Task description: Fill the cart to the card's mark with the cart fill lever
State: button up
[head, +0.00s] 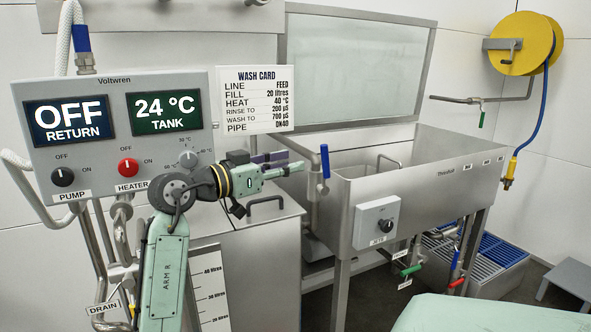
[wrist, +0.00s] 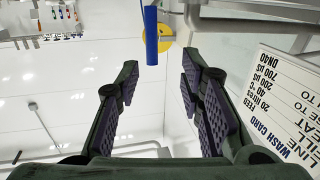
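The wash card (head: 254,98) reads FILL 20 litres; it also shows sideways at the right of the wrist view (wrist: 285,105). The steel cart (head: 262,262) has a lid handle and a scale (head: 210,288) marked in litres; I cannot make out a water level on it. A lever with an upright blue handle (head: 325,161) stands at the sink's left end; no label on it is readable. My gripper (head: 297,167) is just left of this handle. In the wrist view my gripper (wrist: 158,88) is open and empty, with a blue handle (wrist: 151,36) beyond the fingertips, apart from them.
The control box (head: 122,133) shows OFF RETURN and 24 °C TANK, with pump and heater knobs. The steel sink (head: 425,200) fills the middle right. Red and green levers (head: 411,271) hang below it. A yellow hose reel (head: 522,43) is on the wall.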

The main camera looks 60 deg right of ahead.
jog(key=p, duration=0.2)
send_over(325, 180)
jog(key=shift+w+d+f+g, duration=0.1)
jog(key=shift+d+g, duration=0.05)
jog(key=shift+g, duration=0.15)
jog(key=shift+c, duration=0.6)
grip_shut()
dwell(0.4)
